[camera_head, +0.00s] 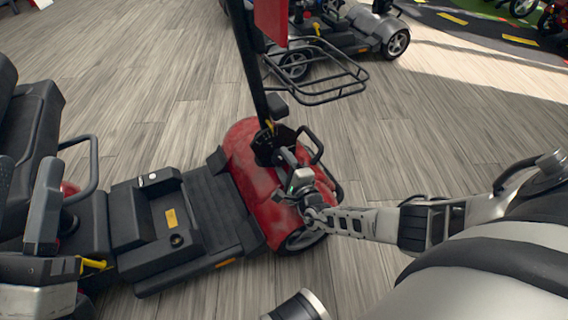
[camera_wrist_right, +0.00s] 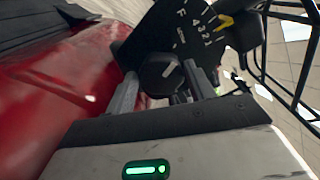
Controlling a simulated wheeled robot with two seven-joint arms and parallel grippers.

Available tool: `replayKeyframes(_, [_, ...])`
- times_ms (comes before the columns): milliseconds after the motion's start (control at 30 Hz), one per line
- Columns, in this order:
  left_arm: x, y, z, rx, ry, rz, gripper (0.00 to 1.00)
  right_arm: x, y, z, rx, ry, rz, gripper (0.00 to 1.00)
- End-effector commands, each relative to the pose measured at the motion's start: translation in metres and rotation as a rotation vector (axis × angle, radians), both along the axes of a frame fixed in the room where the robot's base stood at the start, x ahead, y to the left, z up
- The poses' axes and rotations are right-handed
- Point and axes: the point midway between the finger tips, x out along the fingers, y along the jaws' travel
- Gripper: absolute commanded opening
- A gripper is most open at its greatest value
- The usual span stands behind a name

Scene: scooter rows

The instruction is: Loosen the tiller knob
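The tiller knob (camera_wrist_right: 161,72) is a round black knob with a pale mark, below a black panel (camera_wrist_right: 185,25) with white digits in the right wrist view. My right gripper (camera_wrist_right: 160,75) has one finger on each side of the knob, with no clear gap at the fingertips. In the head view my right gripper (camera_head: 292,172) is at the base of the black tiller (camera_head: 253,70) on the red scooter (camera_head: 262,205), and it hides the knob there. My left gripper (camera_head: 27,175) is at the left edge, its two fingers apart and nothing seen between them.
A black seat (camera_head: 28,120) with an armrest loop stands at the left. The scooter's black footwell (camera_head: 205,205) lies between seat and tiller. Another scooter (camera_head: 350,30) stands behind. Wooden floor (camera_head: 430,130) at right is clear.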

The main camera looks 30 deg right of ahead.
Motion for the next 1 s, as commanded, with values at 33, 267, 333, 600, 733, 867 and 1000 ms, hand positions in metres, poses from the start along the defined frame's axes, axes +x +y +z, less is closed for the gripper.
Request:
replayKeyframes(33, [0.0, 0.0, 0.0, 0.0, -0.001, 0.0, 0.39, -0.001, -0.001, -0.001, -0.002, 0.002, 0.0, 0.69])
replayKeyframes(267, [0.0, 0.0, 0.002, 0.001, -0.006, 0.001, 0.39, 0.0, -0.001, 0.0, 0.002, 0.0, -0.001, 0.71])
replayKeyframes(333, [0.001, 0.0, 0.003, 0.0, -0.008, 0.0, 0.39, -0.001, 0.0, 0.0, 0.003, 0.0, -0.001, 0.71])
replayKeyframes(600, [0.004, -0.001, -0.022, -0.059, 0.253, -0.021, 0.39, -0.035, 0.004, 0.004, 0.004, 0.004, 0.0, 0.71])
replayKeyframes(733, [-0.001, -0.003, -0.045, -0.11, 0.457, -0.046, 0.39, -0.067, 0.008, 0.004, 0.004, 0.006, 0.0, 0.71])
replayKeyframes(867, [-0.011, -0.007, -0.066, -0.153, 0.632, -0.074, 0.39, -0.098, 0.012, 0.003, 0.004, 0.006, 0.0, 0.71])
replayKeyframes(1000, [-0.019, -0.009, -0.078, -0.168, 0.736, -0.086, 0.39, -0.127, 0.016, 0.002, 0.003, 0.004, 0.0, 0.71])
